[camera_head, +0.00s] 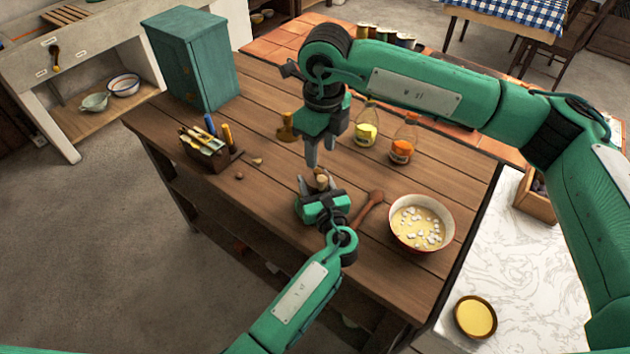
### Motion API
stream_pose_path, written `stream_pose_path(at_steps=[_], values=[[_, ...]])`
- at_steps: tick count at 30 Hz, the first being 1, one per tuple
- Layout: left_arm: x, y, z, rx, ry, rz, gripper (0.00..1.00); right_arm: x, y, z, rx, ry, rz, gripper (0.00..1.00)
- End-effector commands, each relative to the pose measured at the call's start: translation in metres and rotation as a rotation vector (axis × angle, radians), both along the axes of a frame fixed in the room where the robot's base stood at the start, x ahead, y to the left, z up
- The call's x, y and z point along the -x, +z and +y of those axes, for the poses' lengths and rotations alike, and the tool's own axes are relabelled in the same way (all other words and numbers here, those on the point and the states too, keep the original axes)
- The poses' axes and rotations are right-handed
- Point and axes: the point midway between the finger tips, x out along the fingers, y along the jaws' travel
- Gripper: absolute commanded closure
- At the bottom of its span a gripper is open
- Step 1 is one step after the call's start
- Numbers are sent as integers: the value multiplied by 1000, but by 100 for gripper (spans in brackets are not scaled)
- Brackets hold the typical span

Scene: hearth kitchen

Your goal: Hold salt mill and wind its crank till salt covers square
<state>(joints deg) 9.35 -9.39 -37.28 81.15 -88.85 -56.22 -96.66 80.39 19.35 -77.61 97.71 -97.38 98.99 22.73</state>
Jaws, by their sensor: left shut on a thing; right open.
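My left gripper (318,183) reaches up from the bottom and is shut on a small tan and brown thing (321,181), probably the salt mill. It is low over the wooden table, mostly hidden by the jaws, and I cannot make out its crank. My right gripper (320,160) comes in from the right and points down just above it. Its fingers are apart with nothing seen between them, and they look clear of the held thing. I cannot make out a marked square or any salt on the table.
A bowl (394,232) with pale liquid and white chunks stands right of a wooden spoon (369,209). Two jars (366,134) (402,150) stand behind. A tool box (205,160) and green cabinet (205,65) are left. A brownish-yellow object (286,128) is beside my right gripper.

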Motion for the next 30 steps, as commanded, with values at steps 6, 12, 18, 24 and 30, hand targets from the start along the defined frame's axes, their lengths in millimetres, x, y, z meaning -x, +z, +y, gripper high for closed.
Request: stream_pose_path(at_steps=[6,12,18,24,30], values=[[0,-1,0,-2,1,2,78,2,-15,-3,28,-1,-2,56],[0,-1,0,-2,0,2,78,2,-43,-3,26,-1,-1,56],[0,-1,0,-2,0,2,78,2,-69,-3,24,-2,-2,56],[0,-1,0,-2,0,2,78,1,-86,-3,23,-1,-3,56],[0,-1,0,-2,0,2,78,1,-91,-2,22,0,-4,56]])
